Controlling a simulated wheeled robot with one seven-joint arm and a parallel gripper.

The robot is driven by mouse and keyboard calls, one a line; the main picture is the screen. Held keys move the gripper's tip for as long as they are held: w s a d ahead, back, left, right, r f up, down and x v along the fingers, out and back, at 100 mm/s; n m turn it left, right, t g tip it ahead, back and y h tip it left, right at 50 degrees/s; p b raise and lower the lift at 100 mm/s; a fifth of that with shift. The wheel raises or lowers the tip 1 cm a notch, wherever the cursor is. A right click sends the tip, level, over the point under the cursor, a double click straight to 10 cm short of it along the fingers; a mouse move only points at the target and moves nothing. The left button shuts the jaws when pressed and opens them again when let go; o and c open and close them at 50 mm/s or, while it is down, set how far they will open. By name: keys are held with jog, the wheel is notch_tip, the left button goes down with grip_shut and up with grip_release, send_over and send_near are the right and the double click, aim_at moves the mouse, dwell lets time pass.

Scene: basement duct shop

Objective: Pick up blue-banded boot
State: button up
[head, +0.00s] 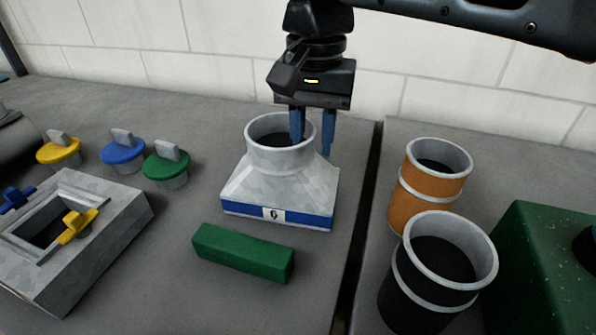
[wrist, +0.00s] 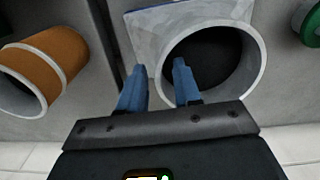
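The blue-banded boot (head: 281,182) is a grey metal duct piece with a round collar on top and a blue band with a white label around its square base. It stands upright on the grey bench. My gripper (head: 312,150) points down at the collar's right rim. One blue finger is over the collar's opening and the other is outside it. In the wrist view, my gripper (wrist: 158,82) has its fingers apart, with the boot's rim (wrist: 160,72) between them. I cannot tell whether the fingers touch the collar wall.
A green block (head: 242,254) lies in front of the boot. Yellow, blue and green caps (head: 166,166) and a grey square frame (head: 100,235) are at left. Across a dark gap (head: 362,200) stand an orange collar (head: 411,203), a black collar (head: 415,295) and a green box (head: 545,265).

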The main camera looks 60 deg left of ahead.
jog(key=shift+c, duration=0.2)
grip_shut()
dwell(1.1)
